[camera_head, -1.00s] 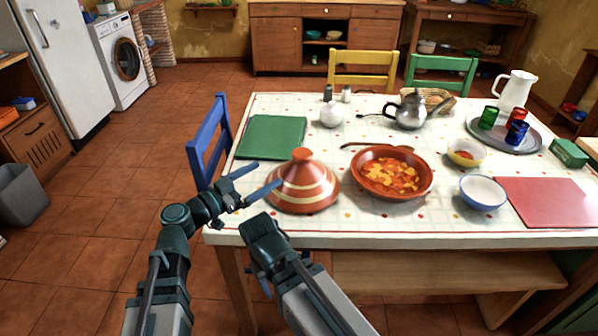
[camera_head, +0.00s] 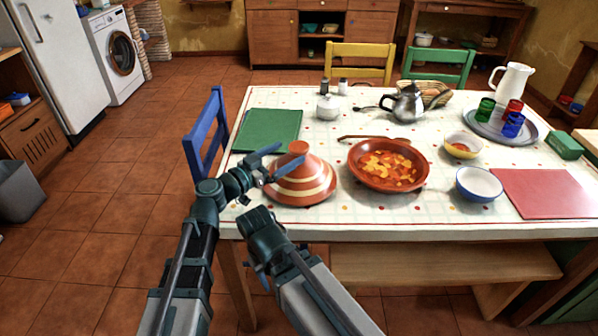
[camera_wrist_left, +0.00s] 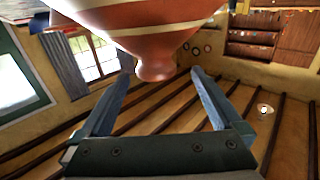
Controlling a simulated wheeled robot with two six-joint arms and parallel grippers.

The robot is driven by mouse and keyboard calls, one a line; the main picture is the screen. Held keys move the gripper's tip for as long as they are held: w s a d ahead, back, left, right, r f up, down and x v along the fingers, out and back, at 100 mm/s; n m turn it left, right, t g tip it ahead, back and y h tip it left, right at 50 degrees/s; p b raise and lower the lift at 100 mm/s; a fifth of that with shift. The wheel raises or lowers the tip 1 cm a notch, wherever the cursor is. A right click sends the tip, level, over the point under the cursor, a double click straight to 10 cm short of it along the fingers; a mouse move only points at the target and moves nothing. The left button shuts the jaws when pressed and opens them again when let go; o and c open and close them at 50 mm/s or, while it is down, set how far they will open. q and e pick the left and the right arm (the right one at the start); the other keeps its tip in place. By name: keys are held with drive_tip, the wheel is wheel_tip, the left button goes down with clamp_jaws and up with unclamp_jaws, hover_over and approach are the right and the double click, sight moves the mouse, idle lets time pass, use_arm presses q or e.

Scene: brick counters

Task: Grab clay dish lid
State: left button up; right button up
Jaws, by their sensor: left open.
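The clay dish lid (camera_head: 305,187) is a terracotta cone with cream bands and a round knob. It stands upright on the tablecloth at the near left of the table. My left gripper (camera_head: 291,152) is open, its two blue fingers at the height of the lid's knob. In the left wrist view, the lid (camera_wrist_left: 150,20) comes in from the top, and its knob lies between the open fingertips (camera_wrist_left: 161,72); I cannot tell whether they touch. My right arm shows at the bottom centre, below the table edge; the state of its fingers cannot be made out.
The clay dish of stew (camera_head: 388,165) stands just right of the lid, with a wooden spoon (camera_head: 372,138) behind it. A green mat (camera_head: 268,130) lies behind left. A blue chair (camera_head: 207,135) stands at the table's left side. White bowl (camera_head: 480,185) is farther right.

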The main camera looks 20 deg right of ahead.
use_arm(q)
drive_tip(key=x, duration=0.5)
drive_tip(key=shift+s+d+r, duration=0.1)
drive_tip(key=shift+s+d, duration=0.05)
drive_tip(key=shift+s, duration=0.05)
clamp_jaws()
idle(0.3)
